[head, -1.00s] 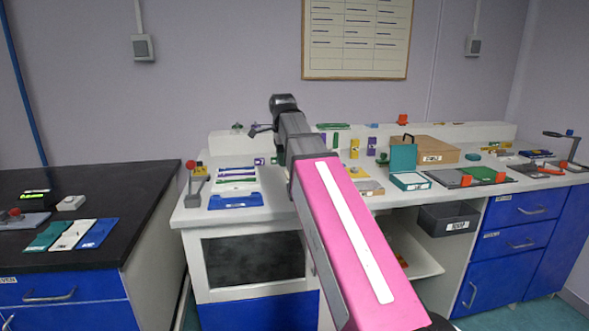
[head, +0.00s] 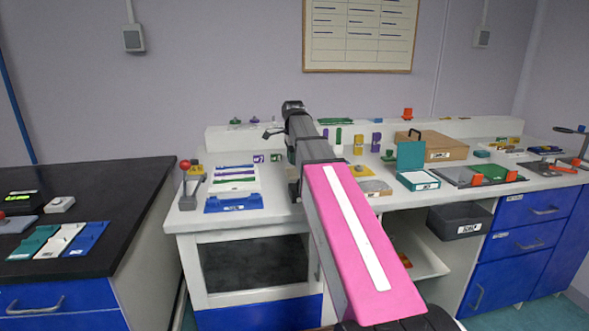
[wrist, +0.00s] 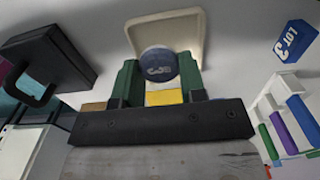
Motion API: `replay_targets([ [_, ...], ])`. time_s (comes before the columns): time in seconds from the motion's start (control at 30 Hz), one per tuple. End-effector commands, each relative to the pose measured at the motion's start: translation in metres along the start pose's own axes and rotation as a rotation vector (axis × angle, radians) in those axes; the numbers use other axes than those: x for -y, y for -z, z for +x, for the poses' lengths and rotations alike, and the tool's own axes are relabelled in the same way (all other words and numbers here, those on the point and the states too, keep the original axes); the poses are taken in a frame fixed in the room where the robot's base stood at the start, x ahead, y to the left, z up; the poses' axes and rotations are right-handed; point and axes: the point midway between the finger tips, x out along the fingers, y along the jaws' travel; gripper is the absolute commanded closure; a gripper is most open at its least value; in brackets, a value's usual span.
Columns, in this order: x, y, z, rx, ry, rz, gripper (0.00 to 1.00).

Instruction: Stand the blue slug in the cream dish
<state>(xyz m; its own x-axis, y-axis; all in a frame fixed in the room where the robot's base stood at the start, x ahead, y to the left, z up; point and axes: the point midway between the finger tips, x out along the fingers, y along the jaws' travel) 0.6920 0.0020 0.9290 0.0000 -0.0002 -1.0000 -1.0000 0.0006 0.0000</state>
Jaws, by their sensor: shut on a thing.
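The blue slug (wrist: 158,64) shows its round, labelled end in the wrist view. It sits between the green fingers of my gripper (wrist: 159,78), which is shut on it. The cream dish (wrist: 180,28) lies just beyond the fingertips, behind the slug in the picture. The slug overlaps the dish's near part. I cannot tell whether the slug touches the dish floor or hangs above it. In the head view my arm hides the slug, the dish and the fingers.
A dark box-like thing (wrist: 60,55) is at left in the wrist view. A blue block marked LOT 3 (wrist: 295,41) and a rack of coloured rods (wrist: 270,105) are at right. In the head view, a teal-lidded box (head: 418,180) and a wooden box (head: 440,147) stand right of my arm.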

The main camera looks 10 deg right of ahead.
Motion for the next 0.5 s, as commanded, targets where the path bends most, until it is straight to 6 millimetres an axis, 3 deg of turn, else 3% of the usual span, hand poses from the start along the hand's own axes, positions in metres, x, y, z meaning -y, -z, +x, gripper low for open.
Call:
replay_targets([
  [0.27, 0.008, 0.006, 0.013, 0.000, -0.001, -0.001, 0.84],
  [0.5, 0.007, 0.005, 0.043, 0.000, -0.001, -0.001, 0.84],
])
